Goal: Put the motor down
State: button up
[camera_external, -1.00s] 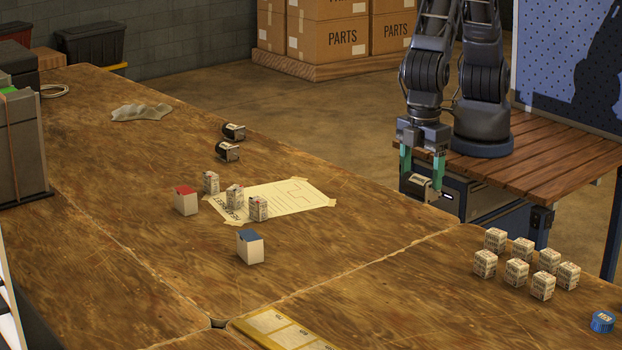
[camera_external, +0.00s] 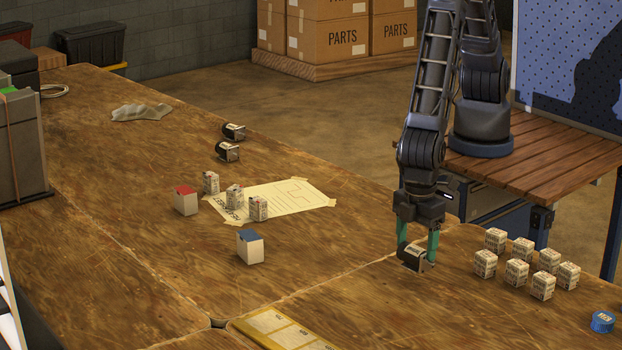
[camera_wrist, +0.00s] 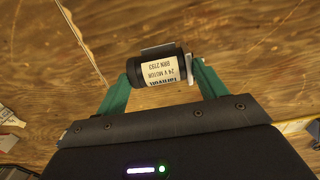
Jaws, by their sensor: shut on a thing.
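The motor (camera_external: 412,257) is a black cylinder with a pale label. It is between the green fingers of my gripper (camera_external: 417,251), low over the right part of the wooden table; I cannot tell for sure whether it touches the surface. Two other black motors, one farther (camera_external: 234,131) and one nearer (camera_external: 228,151), lie at the table's far side.
Several small labelled boxes (camera_external: 517,272) and a blue round tin (camera_external: 602,321) stand right of my gripper. A taped paper sheet (camera_external: 290,200) with small boxes is left. Bare table (camera_external: 340,265) lies left of the held motor.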

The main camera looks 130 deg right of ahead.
aim_at(416, 247)
jog(key=shift+f, duration=1.9)
jog(key=o, duration=1.2)
jog(key=shift+f, duration=0.15)
notch_tip(416, 247, up, 12)
jog(key=shift+r, duration=0.25)
